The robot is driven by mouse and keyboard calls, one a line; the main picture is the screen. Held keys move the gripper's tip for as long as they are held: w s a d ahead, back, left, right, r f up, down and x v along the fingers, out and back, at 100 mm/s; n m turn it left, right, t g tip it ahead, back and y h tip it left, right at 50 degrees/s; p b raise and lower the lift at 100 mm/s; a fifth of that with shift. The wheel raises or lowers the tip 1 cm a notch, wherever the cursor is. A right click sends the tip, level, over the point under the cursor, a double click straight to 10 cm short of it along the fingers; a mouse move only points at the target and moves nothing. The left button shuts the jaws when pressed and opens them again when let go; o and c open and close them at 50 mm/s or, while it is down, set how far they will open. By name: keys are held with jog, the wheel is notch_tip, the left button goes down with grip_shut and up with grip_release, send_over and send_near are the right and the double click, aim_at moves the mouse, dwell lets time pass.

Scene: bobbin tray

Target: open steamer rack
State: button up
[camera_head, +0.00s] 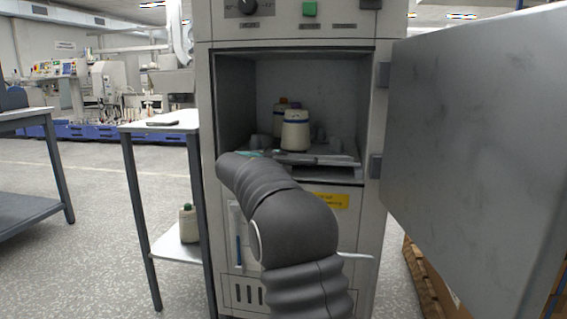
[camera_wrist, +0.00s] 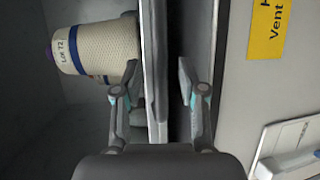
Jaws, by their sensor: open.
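The steamer cabinet (camera_head: 378,215) stands open, its grey door (camera_head: 480,150) swung out to the right. Inside, the rack (camera_head: 340,161) sits low in the chamber and carries cream bobbins; the front bobbin (camera_head: 295,130) has a blue band. In the wrist view a bobbin (camera_wrist: 100,50) lies left of the rack's front edge (camera_wrist: 151,40). My gripper (camera_wrist: 158,75) is open, with one finger on each side of that edge in the picture. I cannot tell whether either finger touches it. In the head view my arm hides most of the gripper.
A yellow label (camera_wrist: 267,25) is on the cabinet front below the chamber. A side table (camera_head: 165,123) stands left of the cabinet, with a bobbin (camera_head: 188,224) on its lower shelf. The open door blocks the right side.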

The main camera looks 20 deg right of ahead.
jog(key=shift+x, duration=1.05)
